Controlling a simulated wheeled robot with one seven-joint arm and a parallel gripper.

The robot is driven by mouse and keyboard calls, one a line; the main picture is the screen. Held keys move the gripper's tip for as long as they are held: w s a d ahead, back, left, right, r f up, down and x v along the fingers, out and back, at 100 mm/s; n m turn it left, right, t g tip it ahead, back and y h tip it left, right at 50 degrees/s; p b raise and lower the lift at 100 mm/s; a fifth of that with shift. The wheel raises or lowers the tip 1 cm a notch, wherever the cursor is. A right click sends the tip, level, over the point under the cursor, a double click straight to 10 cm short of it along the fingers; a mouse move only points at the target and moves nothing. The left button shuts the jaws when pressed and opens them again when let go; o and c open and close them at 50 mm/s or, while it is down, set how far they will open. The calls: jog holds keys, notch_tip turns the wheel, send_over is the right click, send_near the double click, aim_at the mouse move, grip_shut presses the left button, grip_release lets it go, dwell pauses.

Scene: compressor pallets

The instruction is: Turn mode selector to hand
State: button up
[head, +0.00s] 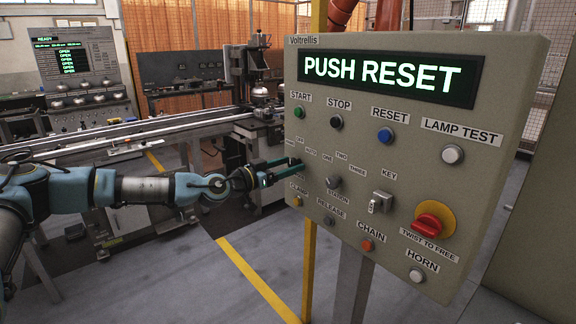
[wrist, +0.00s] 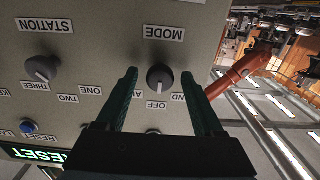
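The mode selector (wrist: 160,78) is a dark round knob on the grey panel, under a MODE label (wrist: 164,33) in the upside-down wrist view. Its pale mark appears to face the OFF label (wrist: 156,105). The HAND label (wrist: 178,97) is partly covered by a finger, and the AUTO label is mostly covered. My gripper (wrist: 159,75) is open, with one green finger on each side of the knob and visible gaps between. In the head view my gripper (head: 296,168) reaches the panel's left edge and hides the knob.
The control panel (head: 390,150) displays PUSH RESET. Near the selector are the station knob (head: 333,182), clamp button (head: 297,201), release button (head: 328,220) and start button (head: 299,112). A red emergency stop (head: 431,222) and key switch (head: 380,202) sit farther right. A yellow post (head: 309,260) stands beside the panel.

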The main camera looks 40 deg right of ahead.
grip_shut()
dwell(0.3)
jog(key=shift+f+b, duration=0.15)
jog(key=shift+b, duration=0.35)
jog(key=n+b, duration=0.6)
jog(key=b, duration=0.2)
jog(key=shift+f+n, duration=0.1)
jog(key=shift+n, duration=0.2)
jog(key=shift+n+b, duration=0.6)
jog(key=shift+n, duration=0.5)
jog(key=shift+r, duration=0.2)
